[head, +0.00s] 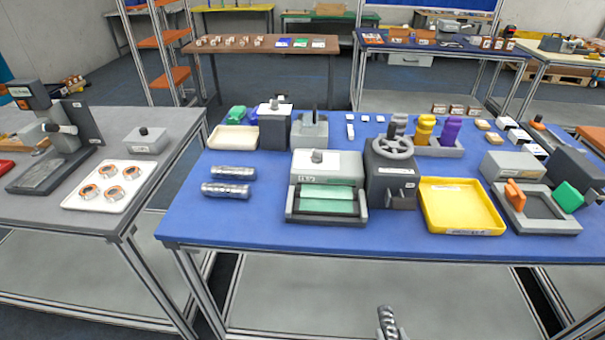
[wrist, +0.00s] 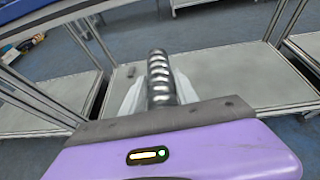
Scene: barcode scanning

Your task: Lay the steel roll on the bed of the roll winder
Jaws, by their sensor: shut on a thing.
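My gripper (wrist: 158,90) is shut on a ridged, shiny steel roll (wrist: 159,66), which sticks out beyond the pale fingers. In the head view the roll (head: 387,320) shows upright at the bottom edge, in front of the blue table and apart from it. Two similar steel rolls, an upper one (head: 234,173) and a lower one (head: 226,191), lie side by side at the table's left. A grey machine with a green bed (head: 328,207) stands at the table's front middle, its bed bare. Beside it is a dark handwheel machine (head: 391,177). I cannot tell for certain which is the roll winder.
The blue table (head: 250,232) has a clear front strip. A yellow tray (head: 460,224) and a grey frame with orange and green blocks (head: 540,212) stand to the right. A grey table (head: 60,214) with a white tray is at the left, across a gap.

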